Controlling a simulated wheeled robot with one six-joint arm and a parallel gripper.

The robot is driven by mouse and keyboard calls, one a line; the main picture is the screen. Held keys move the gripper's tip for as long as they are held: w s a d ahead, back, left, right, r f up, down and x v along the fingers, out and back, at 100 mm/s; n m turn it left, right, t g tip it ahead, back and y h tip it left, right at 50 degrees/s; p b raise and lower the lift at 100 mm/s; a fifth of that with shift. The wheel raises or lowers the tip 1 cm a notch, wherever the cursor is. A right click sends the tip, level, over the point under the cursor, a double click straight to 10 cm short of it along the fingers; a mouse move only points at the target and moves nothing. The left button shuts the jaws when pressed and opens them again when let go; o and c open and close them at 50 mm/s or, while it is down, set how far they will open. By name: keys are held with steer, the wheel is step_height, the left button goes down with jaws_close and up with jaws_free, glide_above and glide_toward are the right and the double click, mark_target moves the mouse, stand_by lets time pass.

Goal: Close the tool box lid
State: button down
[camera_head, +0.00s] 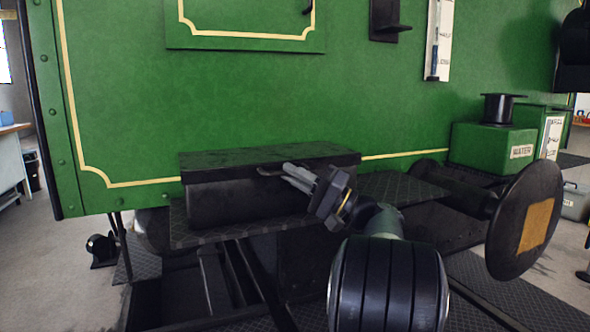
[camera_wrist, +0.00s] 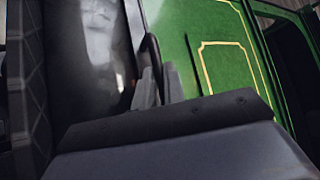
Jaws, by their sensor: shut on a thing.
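The black tool box (camera_head: 235,205) stands on a chequered footplate against the green tram side. Its lid (camera_head: 270,158) lies down over the box and looks about level; I cannot tell whether a thin gap is left under it. A small handle (camera_head: 268,172) sticks out at the lid's front edge. My gripper (camera_head: 286,172) reaches it from the lower right, its fingers shut on the handle. In the wrist view, my fingers (camera_wrist: 162,84) meet near the dark handle (camera_wrist: 150,48), beside what seems to be the shiny dark box front (camera_wrist: 100,55).
The footplate (camera_head: 190,238) runs under the box. To the right are a round black buffer (camera_head: 525,220) and a green water tank (camera_head: 490,145). A black bracket (camera_head: 388,22) and a gauge board (camera_head: 438,40) are on the green wall above. The wall directly above the lid is bare.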

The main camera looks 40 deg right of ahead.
steer(key=shift+w+f, duration=0.3)
steer(key=shift+f, duration=0.55)
steer(key=c, duration=1.8)
jaws_free()
steer(key=shift+w+d+f, duration=0.1)
steer(key=shift+w+f, duration=0.05)
steer(key=shift+o, duration=0.2)
steer(key=p+v, duration=0.2)
steer(key=v, duration=0.8)
steer(key=shift+s+r, duration=0.25)
steer(key=shift+s, duration=0.2)
steer(key=shift+d, duration=0.1)
steer(key=b+x, duration=0.1)
steer(key=x, duration=0.6)
steer(key=shift+w, duration=0.2)
